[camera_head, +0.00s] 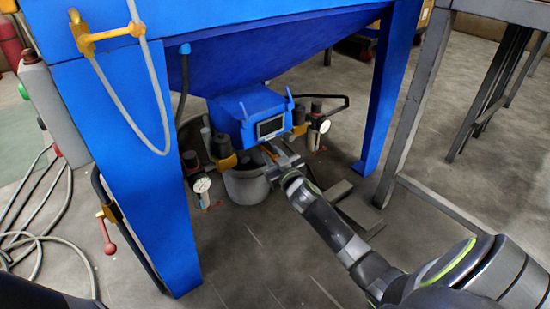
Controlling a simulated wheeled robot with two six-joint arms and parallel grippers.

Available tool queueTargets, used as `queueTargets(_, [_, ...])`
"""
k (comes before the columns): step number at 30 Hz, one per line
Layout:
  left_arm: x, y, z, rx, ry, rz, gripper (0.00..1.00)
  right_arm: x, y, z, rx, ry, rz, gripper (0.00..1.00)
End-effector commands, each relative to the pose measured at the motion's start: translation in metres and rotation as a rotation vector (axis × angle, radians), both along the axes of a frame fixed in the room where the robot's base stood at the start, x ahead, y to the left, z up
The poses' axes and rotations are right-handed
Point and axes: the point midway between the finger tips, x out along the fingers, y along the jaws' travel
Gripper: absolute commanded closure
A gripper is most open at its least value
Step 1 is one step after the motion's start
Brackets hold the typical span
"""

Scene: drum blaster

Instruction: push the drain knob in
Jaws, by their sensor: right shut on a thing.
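My right gripper (272,158) reaches in from the lower right to the fittings under the blue drum blaster (250,115). Its jaws are shut on a small part just below the blue box, between the two gauge assemblies. That part is where the drain knob would be, but the knob is mostly hidden by the jaws and too small to make out. A grey bucket-like cup (245,187) hangs just below and left of the gripper. My left gripper is not in view.
A left gauge (202,185) and a right gauge (324,125) flank the gripper. The blue front leg (140,170) and right leg (388,90) bound the space. A grey metal frame (412,100) stands at right. Cables (35,240) lie at left.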

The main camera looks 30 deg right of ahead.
Motion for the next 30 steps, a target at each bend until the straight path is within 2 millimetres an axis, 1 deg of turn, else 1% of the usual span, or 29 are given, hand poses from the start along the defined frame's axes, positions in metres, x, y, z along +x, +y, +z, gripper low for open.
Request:
queueTargets(2, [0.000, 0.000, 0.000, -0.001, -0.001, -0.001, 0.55, 0.002, -0.001, 0.002, -0.001, 0.000, -0.003, 1.00])
queueTargets(3, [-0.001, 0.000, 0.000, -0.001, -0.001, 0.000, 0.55, 0.002, -0.001, 0.002, -0.002, 0.000, -0.003, 0.69])
queueTargets(6, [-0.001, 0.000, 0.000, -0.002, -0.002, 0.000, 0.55, 0.001, -0.001, 0.002, -0.002, 0.000, -0.003, 0.56])
queueTargets(7, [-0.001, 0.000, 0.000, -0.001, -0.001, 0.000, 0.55, 0.001, -0.001, 0.002, -0.002, 0.000, -0.002, 0.53])
queueTargets(15, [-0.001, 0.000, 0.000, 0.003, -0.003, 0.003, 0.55, 0.000, 0.000, 0.001, -0.001, 0.000, -0.002, 0.53])
queueTargets(19, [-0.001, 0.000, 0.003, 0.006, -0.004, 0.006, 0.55, -0.007, 0.001, 0.001, -0.001, 0.000, -0.001, 0.53])
queueTargets(23, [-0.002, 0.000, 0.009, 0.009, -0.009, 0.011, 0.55, -0.027, 0.003, 0.002, -0.002, 0.002, -0.001, 0.53])
queueTargets(30, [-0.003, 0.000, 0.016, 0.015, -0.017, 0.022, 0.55, -0.078, 0.009, 0.001, -0.002, 0.002, -0.001, 0.53])
